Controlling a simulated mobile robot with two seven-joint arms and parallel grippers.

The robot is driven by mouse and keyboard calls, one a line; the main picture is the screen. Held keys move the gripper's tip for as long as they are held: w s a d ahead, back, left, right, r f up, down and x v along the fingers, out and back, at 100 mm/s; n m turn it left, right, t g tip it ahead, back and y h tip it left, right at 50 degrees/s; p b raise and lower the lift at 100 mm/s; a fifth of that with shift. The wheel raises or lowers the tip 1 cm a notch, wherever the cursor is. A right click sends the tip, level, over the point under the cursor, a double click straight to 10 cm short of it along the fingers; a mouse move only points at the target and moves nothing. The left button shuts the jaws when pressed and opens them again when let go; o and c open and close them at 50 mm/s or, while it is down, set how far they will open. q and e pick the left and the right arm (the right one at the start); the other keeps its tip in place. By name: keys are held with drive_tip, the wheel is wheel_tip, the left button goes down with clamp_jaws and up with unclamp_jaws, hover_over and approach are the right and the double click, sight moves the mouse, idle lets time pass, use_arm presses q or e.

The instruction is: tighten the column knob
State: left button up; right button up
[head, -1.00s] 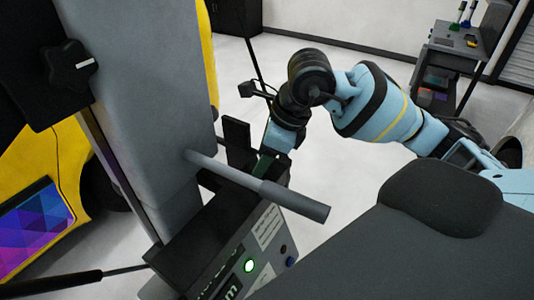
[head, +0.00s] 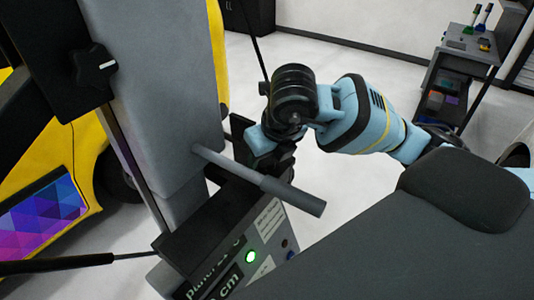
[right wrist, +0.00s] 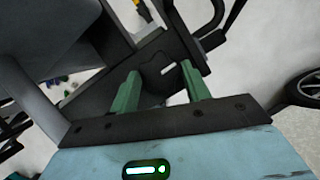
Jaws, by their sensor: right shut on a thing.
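In the right wrist view, a black lobed knob (right wrist: 158,74) with a white mark sits on a dark bracket. My right gripper (right wrist: 160,72) has its two green fingers on either side of this knob, shut on it. In the head view, my right gripper (head: 264,144) is beside the grey column (head: 165,80), behind the grey handle bar; its fingertips are hidden there. Another black knob (head: 93,64) with a white mark sits on the black plate at the column's upper left, apart from my gripper. My left gripper is not in view.
A grey handle bar (head: 262,182) sticks out in front of my right gripper. Below it is a control box (head: 215,245) with a lit green button. A yellow machine (head: 85,150) stands at left, a tool cart (head: 450,75) at back right. Open floor lies between.

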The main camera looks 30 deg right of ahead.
drive_tip(key=shift+m, duration=0.3)
drive_tip(key=o, duration=1)
drive_tip(key=v, duration=0.7)
drive_tip(key=shift+s+r, duration=0.2)
drive_tip(key=shift+r, duration=0.2)
drive_tip(key=shift+a, duration=0.1)
